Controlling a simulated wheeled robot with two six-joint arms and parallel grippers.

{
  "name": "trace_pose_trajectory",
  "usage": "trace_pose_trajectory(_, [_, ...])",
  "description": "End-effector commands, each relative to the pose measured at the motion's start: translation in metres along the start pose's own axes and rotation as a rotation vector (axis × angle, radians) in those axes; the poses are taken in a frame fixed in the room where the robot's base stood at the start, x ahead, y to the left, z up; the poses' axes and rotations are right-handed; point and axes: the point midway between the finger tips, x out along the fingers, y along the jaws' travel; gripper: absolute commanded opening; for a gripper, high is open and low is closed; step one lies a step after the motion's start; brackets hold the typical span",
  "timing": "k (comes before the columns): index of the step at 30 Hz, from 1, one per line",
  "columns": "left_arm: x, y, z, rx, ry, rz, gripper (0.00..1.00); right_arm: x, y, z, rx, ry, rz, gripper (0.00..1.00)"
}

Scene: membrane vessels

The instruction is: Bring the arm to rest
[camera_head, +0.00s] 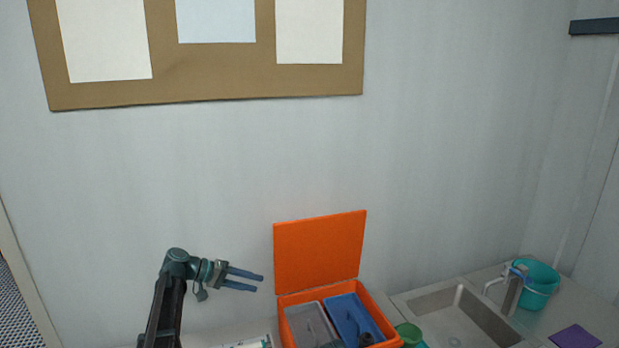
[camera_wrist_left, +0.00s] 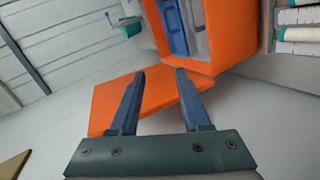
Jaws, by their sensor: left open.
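My left arm comes in from the lower left in the head view, and its gripper (camera_head: 260,282) is raised with nothing between its two blue fingers. The fingers are apart and point right, just left of the orange box's raised lid (camera_head: 320,252). In the left wrist view the open gripper (camera_wrist_left: 160,72) has the orange lid (camera_wrist_left: 105,105) behind its fingers. The right gripper is not in view.
The open orange box (camera_head: 287,301) holds a grey tray (camera_head: 306,325) and a blue tray (camera_head: 352,318). To the right are a green cup (camera_head: 408,333), a sink (camera_head: 455,315), a tap (camera_head: 512,292), a teal bucket (camera_head: 540,280) and a purple cloth (camera_head: 575,337).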

Motion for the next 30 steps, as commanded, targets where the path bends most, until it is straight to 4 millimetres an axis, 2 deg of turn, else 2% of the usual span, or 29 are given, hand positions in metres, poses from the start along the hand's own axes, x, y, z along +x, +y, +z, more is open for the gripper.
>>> trace_pose_trajectory(1, [0.014,-0.002,0.033,-0.003,-0.026,-0.065,0.47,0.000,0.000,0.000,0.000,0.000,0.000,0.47])
trace_pose_trajectory(2, [0.020,-0.006,0.049,-0.007,-0.041,-0.112,0.47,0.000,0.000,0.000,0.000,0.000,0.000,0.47])
trace_pose_trajectory(6, [0.044,-0.032,0.141,-0.012,-0.117,-0.399,0.47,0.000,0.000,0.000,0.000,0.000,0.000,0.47])
trace_pose_trajectory(9, [0.043,-0.051,0.194,0.000,-0.150,-0.599,0.47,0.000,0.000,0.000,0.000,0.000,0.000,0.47])
trace_pose_trajectory(12, [0.033,-0.065,0.235,0.021,-0.168,-0.767,0.47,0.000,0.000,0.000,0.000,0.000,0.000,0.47])
trace_pose_trajectory(19, [-0.004,-0.083,0.306,0.091,-0.173,-1.086,0.47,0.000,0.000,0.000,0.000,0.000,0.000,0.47])
trace_pose_trajectory(21, [0.022,-0.093,0.310,0.129,-0.217,-1.096,0.47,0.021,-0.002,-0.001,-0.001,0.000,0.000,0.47])
trace_pose_trajectory(24, [0.049,-0.095,0.326,0.181,-0.279,-1.106,0.47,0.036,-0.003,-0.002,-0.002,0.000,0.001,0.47])
trace_pose_trajectory(30, [0.093,-0.098,0.360,0.278,-0.389,-1.129,0.47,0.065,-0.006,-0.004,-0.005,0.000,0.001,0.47])
